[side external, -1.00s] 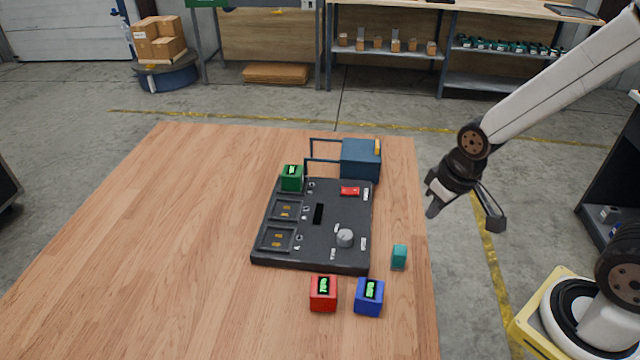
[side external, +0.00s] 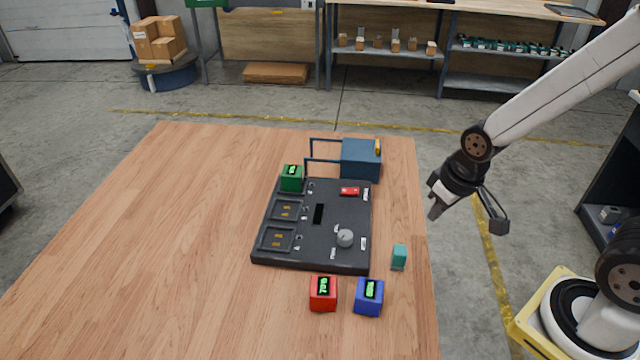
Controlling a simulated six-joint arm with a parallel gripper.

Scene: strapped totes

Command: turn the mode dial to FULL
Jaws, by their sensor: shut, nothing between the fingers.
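The mode dial (side external: 345,238) is a round grey knob near the lower right of the dark panel (side external: 343,263), with small white labels around it. The labels are too small to read, so I cannot tell its setting. My gripper (side external: 436,212) is shut and empty. It hangs in the air to the right of the panel, apart from the dial and from everything on the table.
A green block (side external: 291,179) sits at the panel's upper left. A blue box (side external: 360,160) with a frame stands behind. A red switch (side external: 349,191) is on the panel. Red (side external: 323,296), blue (side external: 369,298) and teal (side external: 399,257) blocks stand near it. The table's left is clear.

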